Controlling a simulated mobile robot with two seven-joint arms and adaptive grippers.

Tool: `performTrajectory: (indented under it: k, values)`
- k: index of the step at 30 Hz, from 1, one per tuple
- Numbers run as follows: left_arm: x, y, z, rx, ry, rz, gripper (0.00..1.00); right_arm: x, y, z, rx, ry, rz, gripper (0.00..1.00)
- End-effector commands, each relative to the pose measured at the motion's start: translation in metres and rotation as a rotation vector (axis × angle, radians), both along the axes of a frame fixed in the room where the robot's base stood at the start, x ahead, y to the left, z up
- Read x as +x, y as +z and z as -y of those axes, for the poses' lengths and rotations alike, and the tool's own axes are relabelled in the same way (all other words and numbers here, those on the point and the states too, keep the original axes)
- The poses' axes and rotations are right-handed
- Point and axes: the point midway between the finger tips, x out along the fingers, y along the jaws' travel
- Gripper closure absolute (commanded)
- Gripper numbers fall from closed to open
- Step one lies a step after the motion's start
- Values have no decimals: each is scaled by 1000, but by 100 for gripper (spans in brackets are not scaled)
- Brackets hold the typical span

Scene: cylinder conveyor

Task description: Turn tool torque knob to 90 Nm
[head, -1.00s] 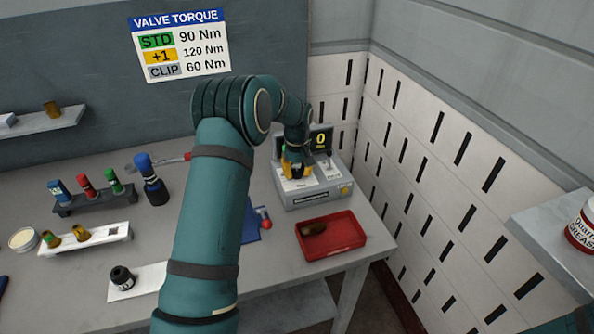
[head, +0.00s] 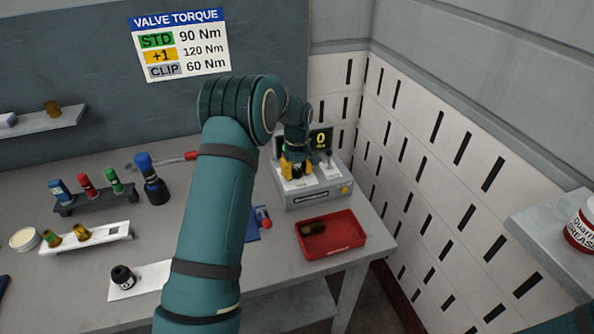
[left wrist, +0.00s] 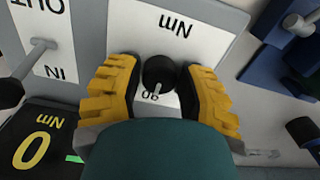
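The tool tester (head: 312,196) is a grey box with white panels at the back right of the bench. Its dark display (head: 320,139) shows a yellow 0. In the left wrist view the black torque knob (left wrist: 158,73) stands on a white panel marked Nm, seen upside down. Its pale pointer line points toward the bottom of that view, near a partly hidden number that I cannot read surely. My left gripper (head: 297,167) is over the tester, its yellow fingers (left wrist: 160,90) open on either side of the knob, with small gaps. My right gripper is out of view.
A red tray (head: 340,236) with a brown cylinder stands in front of the tester. A rack (head: 95,204) of coloured sockets, a dark blue tool (head: 152,182) and a white holder (head: 90,240) are at left. The wall sign (head: 180,47) reads STD 90 Nm. My left arm crosses the bench.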

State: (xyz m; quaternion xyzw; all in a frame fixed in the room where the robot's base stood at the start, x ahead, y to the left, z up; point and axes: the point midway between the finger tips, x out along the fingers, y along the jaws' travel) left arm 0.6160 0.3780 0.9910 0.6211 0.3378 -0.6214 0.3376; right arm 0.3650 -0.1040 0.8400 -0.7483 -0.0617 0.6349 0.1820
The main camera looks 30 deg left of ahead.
Motion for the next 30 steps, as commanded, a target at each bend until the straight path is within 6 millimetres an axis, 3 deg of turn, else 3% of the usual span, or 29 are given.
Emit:
performTrajectory:
  k: [2, 14, 30]
  values:
    - [0, 0, 0, 0, 0, -1, 37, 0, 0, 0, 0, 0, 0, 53]
    - [1, 7, 0, 1, -1, 3, 37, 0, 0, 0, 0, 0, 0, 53]
    - [1, 102, 0, 1, -1, 3, 37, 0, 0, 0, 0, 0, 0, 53]
